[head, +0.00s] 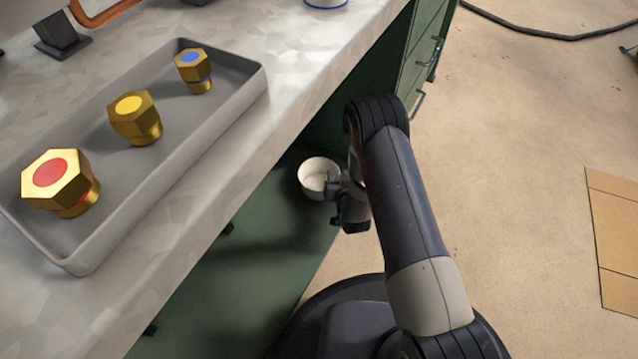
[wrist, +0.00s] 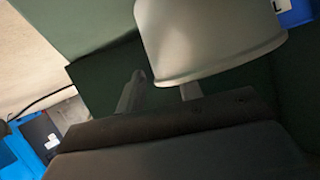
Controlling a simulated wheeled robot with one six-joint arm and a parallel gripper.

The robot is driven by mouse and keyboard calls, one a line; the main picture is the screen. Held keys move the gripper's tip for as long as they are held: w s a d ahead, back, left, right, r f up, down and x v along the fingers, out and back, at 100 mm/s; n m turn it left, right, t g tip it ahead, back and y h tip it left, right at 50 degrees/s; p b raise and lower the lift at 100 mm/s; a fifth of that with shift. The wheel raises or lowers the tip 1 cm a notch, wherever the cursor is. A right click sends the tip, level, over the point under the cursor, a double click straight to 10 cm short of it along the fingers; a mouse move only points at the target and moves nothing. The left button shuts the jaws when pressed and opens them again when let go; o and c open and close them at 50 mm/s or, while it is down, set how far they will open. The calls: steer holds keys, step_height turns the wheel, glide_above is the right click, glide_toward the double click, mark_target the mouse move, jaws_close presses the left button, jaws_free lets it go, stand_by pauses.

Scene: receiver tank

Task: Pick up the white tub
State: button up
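The white tub (head: 312,188) is a small round open cup, below the counter's edge beside the green cabinet in the head view. My gripper (head: 338,188) is at the right side of its rim, partly hidden by my arm. In the wrist view the tub (wrist: 205,40) fills the top, close to the camera. Two fingers of my gripper (wrist: 162,84) show apart, one to the left of the tub and one partly hidden behind its edge. A gap shows between the fingers. Whether either touches the tub is unclear.
The pale counter (head: 290,60) overhangs the tub's left side. On it a grey tray (head: 190,150) holds a red-topped fitting (head: 62,182), a yellow-topped fitting (head: 135,117) and a blue-topped fitting (head: 194,70). Open floor (head: 510,150) lies to the right.

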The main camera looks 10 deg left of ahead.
jaws_close()
stand_by(0.3)
steer(key=shift+r, duration=0.1)
